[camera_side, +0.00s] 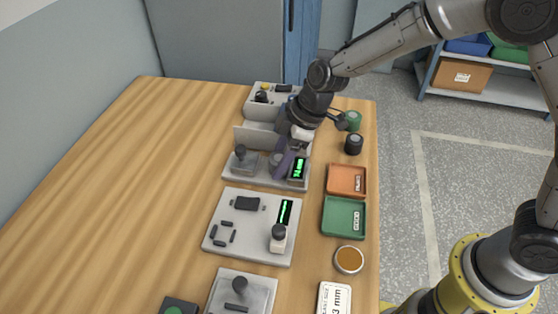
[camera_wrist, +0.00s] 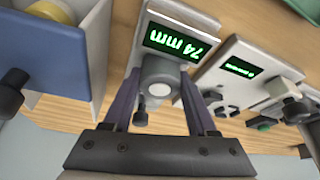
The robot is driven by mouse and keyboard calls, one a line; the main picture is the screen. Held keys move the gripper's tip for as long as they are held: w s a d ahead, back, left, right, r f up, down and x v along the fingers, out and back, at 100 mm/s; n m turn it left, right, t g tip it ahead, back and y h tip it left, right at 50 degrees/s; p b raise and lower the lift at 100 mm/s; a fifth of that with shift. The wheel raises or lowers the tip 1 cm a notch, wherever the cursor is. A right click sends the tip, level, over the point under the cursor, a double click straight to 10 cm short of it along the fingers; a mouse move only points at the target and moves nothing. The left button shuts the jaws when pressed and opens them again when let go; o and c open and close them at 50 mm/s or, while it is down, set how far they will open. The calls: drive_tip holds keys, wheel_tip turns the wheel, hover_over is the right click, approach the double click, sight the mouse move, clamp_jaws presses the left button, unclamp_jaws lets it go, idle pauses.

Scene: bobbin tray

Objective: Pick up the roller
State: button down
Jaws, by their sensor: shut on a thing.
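The roller looks to be the grey cylinder with a pale round end (camera_wrist: 160,75) between my gripper's fingers in the wrist view. My gripper (camera_wrist: 158,100) has a dark purple finger on each side of it and is shut on it. In the side view my gripper (camera_side: 284,164) reaches down to a grey station (camera_side: 262,181) with a green display reading 74 mm (camera_wrist: 176,41). The roller is mostly hidden there by the fingers. It is at the station; I cannot tell whether it touches the base.
A black-knobbed lever (camera_side: 240,153) stands left on this station. A second plate with a display (camera_side: 221,240) lies in front, and a grey box (camera_side: 266,107) behind. Orange (camera_side: 345,192) and green (camera_side: 334,231) trays and dark spools (camera_side: 354,144) line the right edge. The left table is clear.

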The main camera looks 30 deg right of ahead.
drive_tip(key=shift+r, duration=0.45)
drive_tip(key=s+d+r, duration=0.7)
drive_tip(key=s+r, duration=0.5)
drive_tip(key=w+d+f+m+t+h, duration=0.1)
drive_tip(key=w+d+f+m, duration=0.25)
drive_tip(key=w+d, duration=0.35)
drive_tip(key=w+d+f+m+t+h, duration=0.1)
drive_tip(key=w+d+f+m+h, duration=0.15)
drive_tip(key=w+d+m, duration=0.4)
drive_tip(key=s+a+r+n+g+y, duration=0.1)
drive_tip(key=s+a+r+n, duration=0.1)
drive_tip(key=s+a+n, duration=0.3)
drive_tip(key=s+a+r+n+g+y, duration=0.1)
drive_tip(key=s+a+r+n+y, duration=0.1)
drive_tip(key=s+a+n, duration=0.3)
drive_tip(key=s+a+r, duration=0.1)
drive_tip(key=s+a, duration=0.3)
drive_tip(key=shift+a+r, duration=0.15)
drive_tip(key=shift+r, duration=0.2)
drive_tip(key=shift+y, duration=0.25)
